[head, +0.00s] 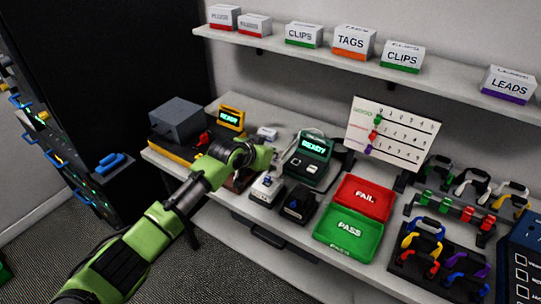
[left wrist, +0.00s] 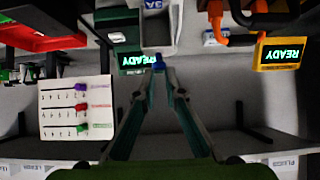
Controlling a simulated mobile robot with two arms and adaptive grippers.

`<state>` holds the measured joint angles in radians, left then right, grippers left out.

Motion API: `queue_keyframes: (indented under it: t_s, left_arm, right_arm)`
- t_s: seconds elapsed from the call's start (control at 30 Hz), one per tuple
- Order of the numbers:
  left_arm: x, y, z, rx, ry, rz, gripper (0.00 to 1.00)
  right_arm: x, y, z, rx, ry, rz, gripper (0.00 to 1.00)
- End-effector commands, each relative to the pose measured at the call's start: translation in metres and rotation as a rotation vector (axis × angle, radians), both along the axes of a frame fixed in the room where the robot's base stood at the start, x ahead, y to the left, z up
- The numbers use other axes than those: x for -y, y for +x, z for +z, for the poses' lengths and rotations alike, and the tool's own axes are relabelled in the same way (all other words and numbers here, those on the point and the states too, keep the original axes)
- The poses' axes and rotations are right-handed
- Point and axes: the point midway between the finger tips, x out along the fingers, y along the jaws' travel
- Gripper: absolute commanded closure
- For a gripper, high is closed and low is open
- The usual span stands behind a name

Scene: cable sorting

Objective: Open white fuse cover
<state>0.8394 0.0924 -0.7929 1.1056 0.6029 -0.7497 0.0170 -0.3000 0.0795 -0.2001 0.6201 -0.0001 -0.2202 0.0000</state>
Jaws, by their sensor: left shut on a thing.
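The white fuse unit (head: 266,189) sits on the bench in front of the green READY tester, with a small blue piece (head: 267,181) at its top. In the left wrist view its white body (left wrist: 155,32), marked 3A, is at the top centre. My left gripper (left wrist: 158,68) is shut on the blue piece (left wrist: 158,60), which shows between its fingertips. In the head view my green left arm reaches in from the lower left, and its fingers are hard to make out. Whether the cover is raised cannot be told. My right gripper is in neither view.
A black fuse unit (head: 298,204) stands just right of the white one. The green tester (head: 307,160) is behind, and the yellow READY device (head: 231,118) is at the back left. The red FAIL tray (head: 363,198) and green PASS tray (head: 347,235) lie to the right.

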Motion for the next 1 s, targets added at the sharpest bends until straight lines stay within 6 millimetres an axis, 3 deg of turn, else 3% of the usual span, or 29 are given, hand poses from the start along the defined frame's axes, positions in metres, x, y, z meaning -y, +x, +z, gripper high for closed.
queue_keyframes:
  t_s: [0.03,0.67,0.7,0.73,1.0]
  left_arm:
    - [0.0036,0.0033,0.0073,-0.002,0.002,-0.001,1.00]
    - [0.0047,0.0061,0.0031,-0.041,0.031,-0.001,1.00]
    - [0.0045,0.0060,0.0029,-0.042,0.031,-0.001,0.80]
    - [0.0045,0.0060,0.0027,-0.042,0.031,-0.001,0.72]
    - [0.0035,0.0052,0.0000,-0.046,0.034,0.000,0.71]
  right_arm:
    - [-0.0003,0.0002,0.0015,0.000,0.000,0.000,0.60]
    - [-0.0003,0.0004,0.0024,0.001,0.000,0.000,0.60]
    - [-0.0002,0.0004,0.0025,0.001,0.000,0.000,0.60]
    - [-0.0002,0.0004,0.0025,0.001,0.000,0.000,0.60]
    - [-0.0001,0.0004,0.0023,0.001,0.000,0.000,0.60]
